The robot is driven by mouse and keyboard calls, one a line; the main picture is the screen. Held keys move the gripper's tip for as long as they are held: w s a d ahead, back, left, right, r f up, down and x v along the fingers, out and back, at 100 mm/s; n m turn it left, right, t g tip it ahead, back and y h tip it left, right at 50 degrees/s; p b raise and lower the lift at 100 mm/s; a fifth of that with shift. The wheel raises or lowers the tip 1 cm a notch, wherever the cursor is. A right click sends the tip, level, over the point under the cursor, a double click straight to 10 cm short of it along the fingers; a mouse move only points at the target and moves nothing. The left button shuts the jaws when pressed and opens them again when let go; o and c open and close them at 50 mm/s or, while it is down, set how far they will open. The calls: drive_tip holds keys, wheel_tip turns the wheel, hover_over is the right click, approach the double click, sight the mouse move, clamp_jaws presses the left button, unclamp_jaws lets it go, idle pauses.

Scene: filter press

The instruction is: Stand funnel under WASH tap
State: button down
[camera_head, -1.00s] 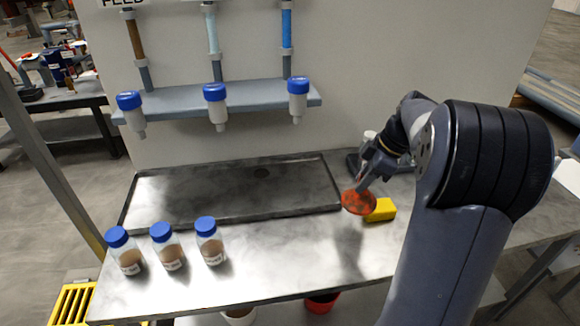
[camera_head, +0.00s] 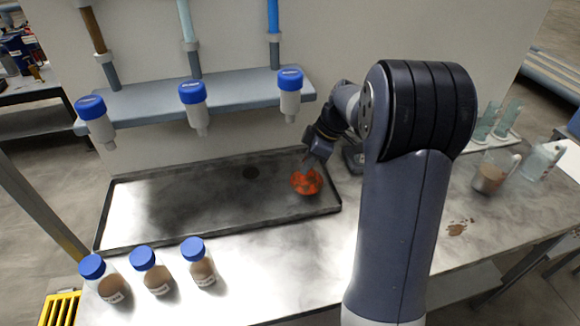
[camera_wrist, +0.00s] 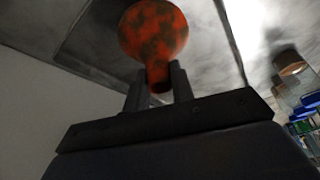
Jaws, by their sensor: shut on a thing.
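My gripper (camera_head: 312,164) is shut on the stem of the orange-red, dark-mottled funnel (camera_head: 307,183). In the wrist view the funnel (camera_wrist: 153,28) shows its round mouth beyond the fingers (camera_wrist: 157,82), with the stem between them. In the head view it is at the right end of the dark shallow tray (camera_head: 140,233), below and slightly right of the right tap (camera_head: 290,92). I cannot tell whether it touches the tray. The middle tap (camera_head: 194,105) and left tap (camera_head: 96,118) also have blue caps and point down. No tap label is readable now.
Three blue-capped sample bottles (camera_head: 150,270) stand in front of the tray on the left. The tray's left and middle are clear. A beaker (camera_head: 491,173) with brown contents, a rack (camera_head: 495,125) and a brown spill (camera_head: 457,229) are on the right of the bench.

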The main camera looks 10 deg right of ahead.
drive_tip(key=a+f, duration=0.1)
drive_tip(key=w+a+f, duration=0.1)
drive_tip(key=a, duration=0.2)
drive_tip(key=shift+w+f+p, duration=0.3)
drive_tip(key=shift+f+p, duration=0.1)
drive_tip(key=shift+a+f, duration=0.15)
drive_tip(key=shift+f, duration=0.2)
drive_tip(key=c, duration=1.2)
unclamp_jaws()
drive_tip(key=shift+r, duration=0.1)
drive_tip(key=shift+r, duration=0.1)
drive_tip(key=v, duration=0.7)
drive_tip(key=shift+r+b, duration=0.25)
drive_tip(key=shift+b, duration=0.1)
